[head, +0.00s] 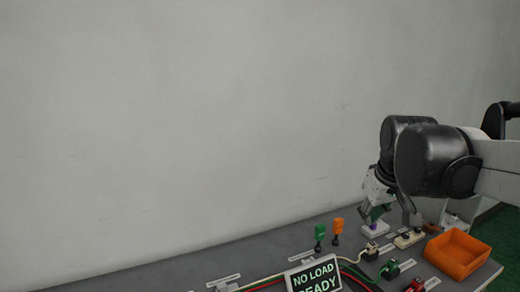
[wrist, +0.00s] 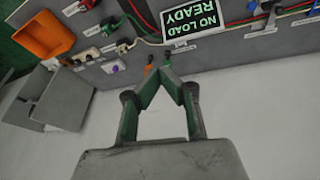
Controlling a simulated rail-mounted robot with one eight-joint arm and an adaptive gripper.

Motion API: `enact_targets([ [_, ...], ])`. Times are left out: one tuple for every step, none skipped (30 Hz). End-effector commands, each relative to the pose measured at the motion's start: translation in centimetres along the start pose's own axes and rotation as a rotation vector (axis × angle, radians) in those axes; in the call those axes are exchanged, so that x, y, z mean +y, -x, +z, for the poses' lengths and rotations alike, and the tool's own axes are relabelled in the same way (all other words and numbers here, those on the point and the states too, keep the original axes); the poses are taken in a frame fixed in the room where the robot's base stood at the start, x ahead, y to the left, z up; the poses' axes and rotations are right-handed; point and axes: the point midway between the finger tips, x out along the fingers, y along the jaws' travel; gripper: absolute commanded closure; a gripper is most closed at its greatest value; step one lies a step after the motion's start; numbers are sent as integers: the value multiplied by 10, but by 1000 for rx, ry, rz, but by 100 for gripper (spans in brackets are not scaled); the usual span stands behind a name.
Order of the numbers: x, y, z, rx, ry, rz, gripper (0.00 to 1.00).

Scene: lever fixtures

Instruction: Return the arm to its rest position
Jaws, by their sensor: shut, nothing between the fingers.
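My gripper (head: 374,216) is at the end of my arm, on the right side of the head view, low over the rear part of the grey bench (head: 200,268). In the wrist view its green-lined fingers (wrist: 168,74) come together at the tips with nothing between them. A green lever (head: 320,232) and an orange lever (head: 338,226) stand upright to the left of my gripper. In the wrist view the orange lever (wrist: 148,69) shows just beyond the fingertips. A white block with a purple top (head: 374,228) sits right by my gripper; whether they touch is unclear.
A "NO LOAD READY" sign (head: 315,277) stands at the front of the bench. An orange bin (head: 457,252) is at the right. Cables, a green plug (head: 390,269) and a red connector (head: 415,285) lie between them. A plain wall (head: 180,130) rises behind; the space above the left bench is clear.

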Motion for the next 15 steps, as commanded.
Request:
enact_targets([
  [-9,4,14,15,-13,1,100],
  [-14,6,20,26,-22,3,100],
  [-20,8,29,39,-35,4,100],
  [-24,10,36,49,-43,4,100],
  [-28,11,43,59,-53,5,100],
  [-34,12,52,73,-65,6,100],
  [-38,13,59,82,-75,6,100],
  [-42,13,66,93,-85,6,100],
  [-48,13,75,106,-97,5,100],
  [-52,13,82,116,-106,5,100],
  [-56,13,89,127,-115,4,100],
  [-61,12,98,140,-128,3,100],
  [-64,12,106,150,-138,2,100],
  [-68,11,112,161,-148,1,100],
  [-73,9,121,173,-159,-1,100],
])
